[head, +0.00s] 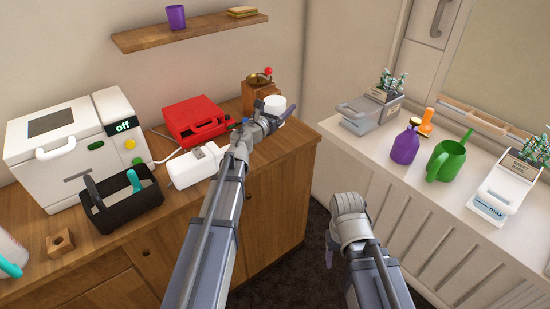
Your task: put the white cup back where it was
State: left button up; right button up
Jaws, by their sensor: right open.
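The white cup (275,103) stands near the right end of the wooden counter, in front of a wooden grinder. My left arm reaches over the counter, and its gripper (268,120) is right at the cup, partly covering its lower side. I cannot tell whether its fingers touch or hold the cup. My right gripper (331,258) hangs open and empty in the gap between the two counters, pointing down, its fingers partly hidden by its own wrist.
A red case (196,121), a white appliance (197,166), a black caddy (122,204) and a white cooker (75,145) crowd the wooden counter (85,246). A purple cup (176,17) stands on the shelf (190,32). The right counter holds a watering can (446,160) and bottles.

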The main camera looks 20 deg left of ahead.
pick_arm(q)
jog(key=shift+f+b, duration=3)
jog(key=shift+f, duration=0.25)
jog(key=shift+f, duration=0.1)
notch_tip(320, 180, down, 4)
jog(key=b, duration=0.3)
jog(key=shift+r+b, duration=0.2)
jog(key=shift+b, duration=0.15)
jog(key=shift+f, duration=0.15)
jog(key=o, duration=1.4)
jog(key=v, duration=1.2)
jog(key=shift+s+r, duration=0.1)
jog(key=shift+r, duration=0.15)
